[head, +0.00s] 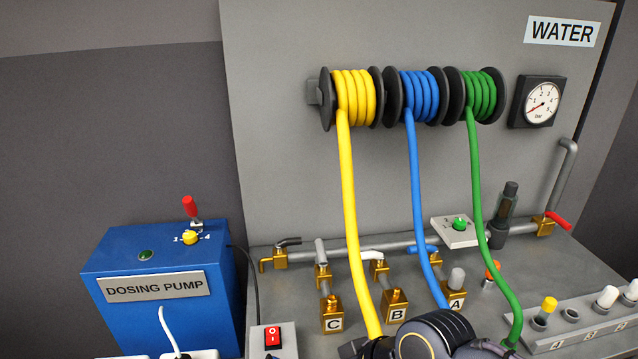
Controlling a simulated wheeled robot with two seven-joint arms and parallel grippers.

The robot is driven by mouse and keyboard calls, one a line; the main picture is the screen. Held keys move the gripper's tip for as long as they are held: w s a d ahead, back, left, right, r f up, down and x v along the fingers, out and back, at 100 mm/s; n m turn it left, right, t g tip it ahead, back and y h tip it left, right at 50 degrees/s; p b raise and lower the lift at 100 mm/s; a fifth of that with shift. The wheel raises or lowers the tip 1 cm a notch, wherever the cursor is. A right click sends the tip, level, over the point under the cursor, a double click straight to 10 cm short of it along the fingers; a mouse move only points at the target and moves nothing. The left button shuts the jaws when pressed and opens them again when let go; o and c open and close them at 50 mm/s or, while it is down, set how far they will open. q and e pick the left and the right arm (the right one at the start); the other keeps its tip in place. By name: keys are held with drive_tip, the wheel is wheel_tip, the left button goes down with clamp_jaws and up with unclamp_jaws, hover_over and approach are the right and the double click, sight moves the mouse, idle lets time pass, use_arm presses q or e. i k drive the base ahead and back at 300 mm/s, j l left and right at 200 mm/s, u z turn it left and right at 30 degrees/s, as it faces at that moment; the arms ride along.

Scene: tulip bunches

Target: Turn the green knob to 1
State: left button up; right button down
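The green knob (460,223) sits on a small white plate (447,233) above the grey bench, right of centre. The plate has small dark marks around the knob, too small to read, so I cannot tell the knob's setting. The green hose (476,165) hangs just right of the plate. A dark, rounded part of one of my arms shows at the bottom edge, in front of the lower yellow hose, well below the knob. No gripper fingers show, and nothing of mine touches the knob.
The yellow hose (347,190) and blue hose (415,180) hang left of the knob. A dark upright valve (507,205) and red lever (558,220) stand right. Brass outlets A (455,300), B (394,303) and C (333,318) stand in front. The blue dosing pump (110,252) is left.

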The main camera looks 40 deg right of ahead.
sight(459, 223)
drive_tip(key=z, duration=2.1)
drive_tip(key=u, duration=0.45)
drive_tip(key=l+u, duration=0.1)
drive_tip(key=u, duration=0.3)
drive_tip(key=l+u, duration=0.1)
drive_tip(key=u, duration=0.35)
drive_tip(key=l+u, duration=0.1)
drive_tip(key=u, duration=0.3)
drive_tip(key=l+u, duration=0.15)
drive_tip(key=l, duration=0.95)
drive_tip(key=k, duration=0.05)
